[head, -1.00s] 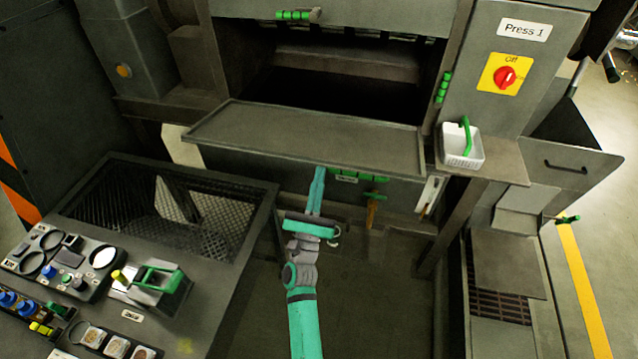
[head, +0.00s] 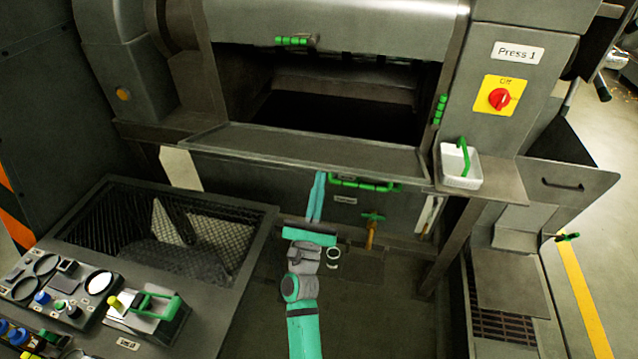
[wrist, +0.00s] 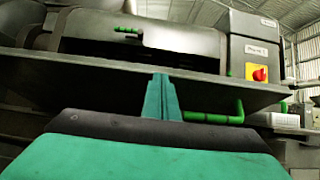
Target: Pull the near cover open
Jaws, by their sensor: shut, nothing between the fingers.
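A flat grey panel (head: 310,148), which I take for the near cover, juts out below the press's dark opening. Below its front edge is a green bar handle (head: 365,185), on or in front of the grey front face. My gripper (head: 319,175) points upward with its teal fingers together and empty. Its tips are near the panel's front edge, left of the handle. In the wrist view the fingers (wrist: 161,78) overlap the panel's edge, and the handle (wrist: 215,117) is to their right. Whether the tips touch the panel is unclear.
A white basket (head: 460,167) with a green handle stands on a ledge right of the panel. A green-handled valve (head: 373,217) is below the bar handle. A control desk (head: 225,290) with a mesh-lined opening is at left. A red switch (head: 499,99) is on the press.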

